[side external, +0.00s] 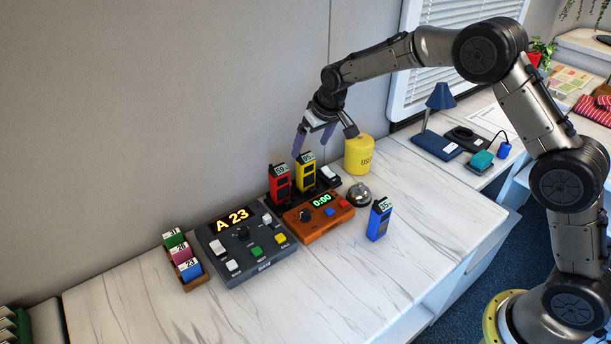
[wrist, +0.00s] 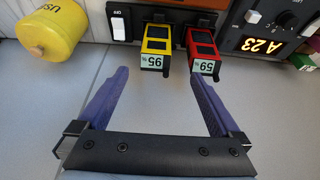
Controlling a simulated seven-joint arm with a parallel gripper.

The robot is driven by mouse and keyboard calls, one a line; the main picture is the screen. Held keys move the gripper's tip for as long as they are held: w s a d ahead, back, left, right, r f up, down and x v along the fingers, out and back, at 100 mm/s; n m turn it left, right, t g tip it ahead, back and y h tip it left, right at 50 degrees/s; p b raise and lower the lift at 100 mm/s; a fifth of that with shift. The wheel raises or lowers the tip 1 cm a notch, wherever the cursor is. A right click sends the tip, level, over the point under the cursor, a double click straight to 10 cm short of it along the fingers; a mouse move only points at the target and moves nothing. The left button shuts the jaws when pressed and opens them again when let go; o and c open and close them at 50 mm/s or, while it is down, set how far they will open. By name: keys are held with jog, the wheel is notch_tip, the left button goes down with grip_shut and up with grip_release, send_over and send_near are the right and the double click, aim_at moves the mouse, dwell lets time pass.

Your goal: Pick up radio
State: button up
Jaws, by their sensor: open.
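A red radio (side external: 279,184) and a yellow radio (side external: 305,171) stand upright side by side in a dark charging base by the wall. A blue radio (side external: 379,219) stands apart on the counter at the right. My gripper (side external: 312,150) is open and empty above the yellow radio, its fingers pointing down. In the wrist view my gripper (wrist: 160,78) has its two purple fingers spread, with the yellow radio (wrist: 157,40) and the red radio (wrist: 203,42) beyond the tips, between their lines. The blue radio is not in the wrist view.
An orange timer box (side external: 318,211) stands in front of the base. A grey panel (side external: 247,245) showing A 23, a card holder (side external: 184,262), a bell (side external: 359,194) and a yellow canister (side external: 358,155) stand nearby. The front counter is clear.

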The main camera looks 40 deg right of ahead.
aim_at(305, 159)
jog(key=x, duration=0.6)
jog(key=shift+r, duration=0.1)
jog(key=shift+w+d+x, duration=0.1)
jog(key=shift+d+x, duration=0.1)
jog(key=shift+x, duration=1.15)
jog(key=shift+w+d+x, duration=0.15)
jog(key=shift+x, duration=1.15)
jog(key=shift+r, duration=0.1)
jog(key=shift+c, duration=0.2)
grip_shut()
